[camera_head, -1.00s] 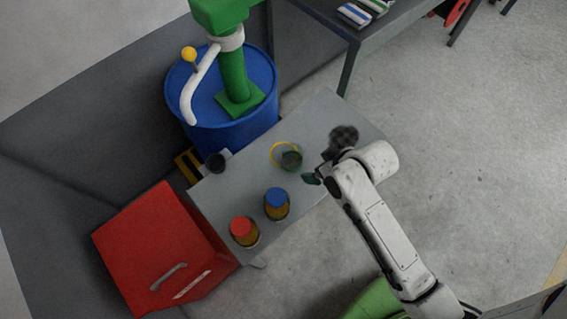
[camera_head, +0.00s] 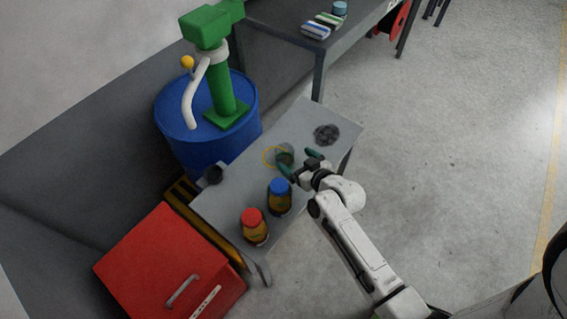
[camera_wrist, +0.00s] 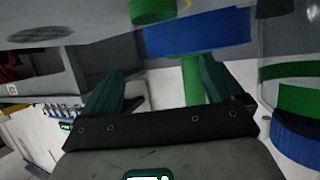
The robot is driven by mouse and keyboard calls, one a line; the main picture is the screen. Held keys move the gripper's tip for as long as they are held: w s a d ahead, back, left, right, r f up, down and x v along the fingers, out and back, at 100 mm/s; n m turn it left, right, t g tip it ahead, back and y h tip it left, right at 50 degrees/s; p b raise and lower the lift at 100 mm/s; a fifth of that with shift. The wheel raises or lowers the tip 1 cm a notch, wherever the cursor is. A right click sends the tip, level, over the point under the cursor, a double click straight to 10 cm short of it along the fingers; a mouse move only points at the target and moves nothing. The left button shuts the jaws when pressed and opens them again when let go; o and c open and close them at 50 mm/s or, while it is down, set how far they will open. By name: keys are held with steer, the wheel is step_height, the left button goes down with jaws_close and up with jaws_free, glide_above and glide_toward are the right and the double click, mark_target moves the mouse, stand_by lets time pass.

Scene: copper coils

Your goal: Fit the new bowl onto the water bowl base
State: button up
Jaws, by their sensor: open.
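A clear bowl-like piece with a yellow ring (camera_head: 274,156) sits on the grey table, and I take it to be the new bowl. My gripper (camera_head: 299,162) is just right of it in the head view, with its green fingers apart and nothing seen between them. The left finger overlaps or stands very near the clear piece; contact cannot be told. The open fingers also fill the middle of the wrist view (camera_wrist: 160,88). A small black round part (camera_head: 213,175) at the table's left edge may be the water bowl base, but I cannot be sure.
Jars with a blue lid (camera_head: 279,187) and a red lid (camera_head: 252,217) stand at the front of the table (camera_head: 310,112). A dark disc (camera_head: 326,134) lies at the right. A blue drum (camera_head: 245,100) with a green pump stands behind, and a red box (camera_head: 170,265) at left.

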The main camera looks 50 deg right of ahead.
mark_target(280, 145)
steer(key=x, duration=0.9)
steer(key=shift+w+f, duration=0.1)
steer(key=shift+w, duration=0.1)
steer(key=c, duration=1.2)
steer(key=shift+r, duration=0.85)
steer(key=s+r, duration=0.1)
steer(key=r, duration=0.1)
steer(key=s+r, duration=0.2)
steer(key=s+r+p, duration=0.1)
steer(key=r, duration=0.2)
steer(key=shift+s+d, duration=0.1)
steer(key=shift+s, duration=0.2)
steer(key=s+r, duration=0.4)
steer(key=s, duration=0.5)
steer(key=shift+s+r+b, duration=0.25)
steer(key=shift+b, duration=0.1)
